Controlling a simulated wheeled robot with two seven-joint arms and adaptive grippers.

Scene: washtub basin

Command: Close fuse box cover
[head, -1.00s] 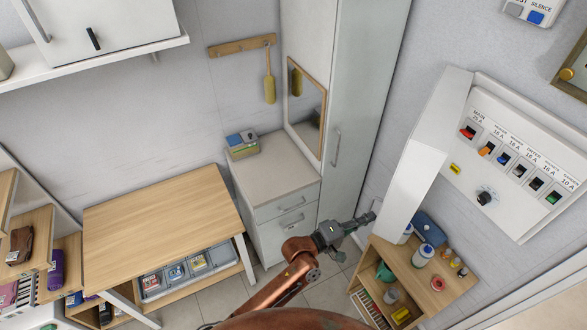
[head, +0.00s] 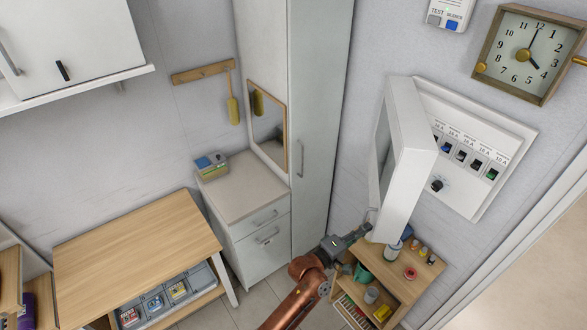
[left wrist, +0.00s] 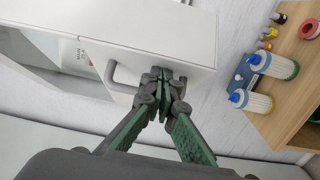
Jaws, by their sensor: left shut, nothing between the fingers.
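The fuse box cover (head: 412,160) is a thick white door standing open, swung out in front of the left part of the white fuse panel (head: 466,185). Its lower end is beside my left gripper (head: 366,229). In the left wrist view the cover (left wrist: 160,25) has a grey bar handle (left wrist: 116,76). My left gripper (left wrist: 161,76) is shut and empty, its tips at the cover's edge by the handle's end; I cannot tell if they touch. Part of the panel (left wrist: 75,52) shows past the cover. My right gripper is not in view.
A wooden shelf unit (head: 395,270) with bottles and small jars stands below the fuse box. A tall white cabinet (head: 322,120) is to the left. A clock (head: 525,55) and an alarm box (head: 450,12) hang above. A wooden table (head: 135,255) is at lower left.

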